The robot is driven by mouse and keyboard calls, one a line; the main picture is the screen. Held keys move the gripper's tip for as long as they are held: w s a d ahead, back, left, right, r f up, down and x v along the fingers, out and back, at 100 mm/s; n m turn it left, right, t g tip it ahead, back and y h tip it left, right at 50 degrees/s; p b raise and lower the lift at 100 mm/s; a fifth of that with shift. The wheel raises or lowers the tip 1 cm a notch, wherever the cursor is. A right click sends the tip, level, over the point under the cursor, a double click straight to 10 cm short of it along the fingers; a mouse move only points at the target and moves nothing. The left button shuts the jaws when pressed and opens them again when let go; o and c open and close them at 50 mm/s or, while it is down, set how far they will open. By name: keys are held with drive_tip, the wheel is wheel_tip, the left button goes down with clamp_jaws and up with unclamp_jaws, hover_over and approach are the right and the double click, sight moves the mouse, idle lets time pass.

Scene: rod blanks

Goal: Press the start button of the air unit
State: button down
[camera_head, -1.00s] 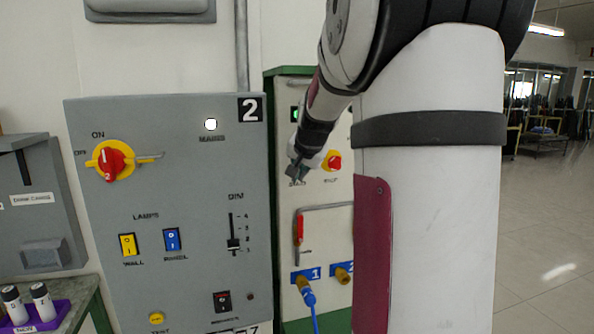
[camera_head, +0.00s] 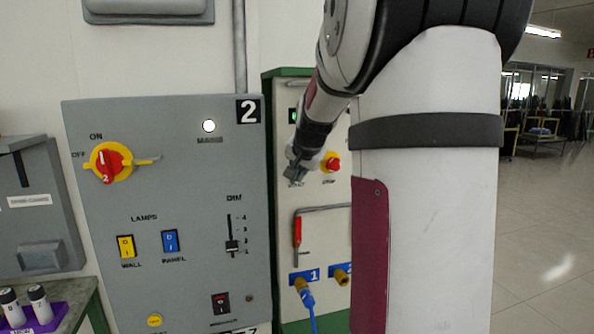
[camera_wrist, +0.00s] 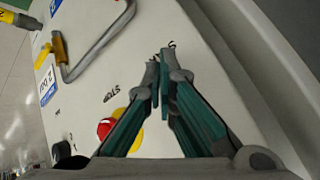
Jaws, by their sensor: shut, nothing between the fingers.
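The air unit (camera_head: 325,225) is a pale panel in a green-edged cabinet, behind and right of the grey panel. Its red stop button on a yellow base (camera_head: 332,162) shows right of my gripper; it also shows in the wrist view (camera_wrist: 105,128), partly behind a finger. I see no start button; my gripper covers the area left of the stop button. My gripper (camera_head: 293,173) is shut and empty, in front of the panel's upper left part. In the wrist view its fingertips (camera_wrist: 163,62) are together by a partly hidden dark label. I cannot tell whether they touch the panel.
A red-handled lever (camera_head: 297,232) and blue-tagged fittings, one with a blue hose (camera_head: 308,297), are lower on the air unit. The grey panel 2 (camera_head: 190,190), with a red-yellow rotary switch (camera_head: 110,163), stands to the left. Open floor lies at right.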

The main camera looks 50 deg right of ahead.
drive_tip(key=shift+w, duration=0.1)
drive_tip(key=shift+w+d, duration=0.2)
drive_tip(key=shift+w, duration=0.05)
idle(0.3)
drive_tip(key=shift+w+d+b, duration=0.2)
drive_tip(key=shift+w+b, duration=0.1)
drive_tip(key=shift+w, duration=0.05)
idle(0.7)
drive_tip(key=shift+s+a, duration=0.1)
drive_tip(key=shift+s, duration=0.05)
drive_tip(key=shift+s+a+p, duration=0.3)
drive_tip(key=shift+s+a, duration=0.05)
drive_tip(key=shift+s, duration=0.2)
drive_tip(key=s, duration=0.1)
drive_tip(key=s+a+p, duration=0.1)
drive_tip(key=s, duration=0.1)
drive_tip(key=s+a+p, duration=0.1)
drive_tip(key=shift+s+a, duration=0.15)
drive_tip(key=shift+a, duration=0.1)
idle(0.4)
idle(0.9)
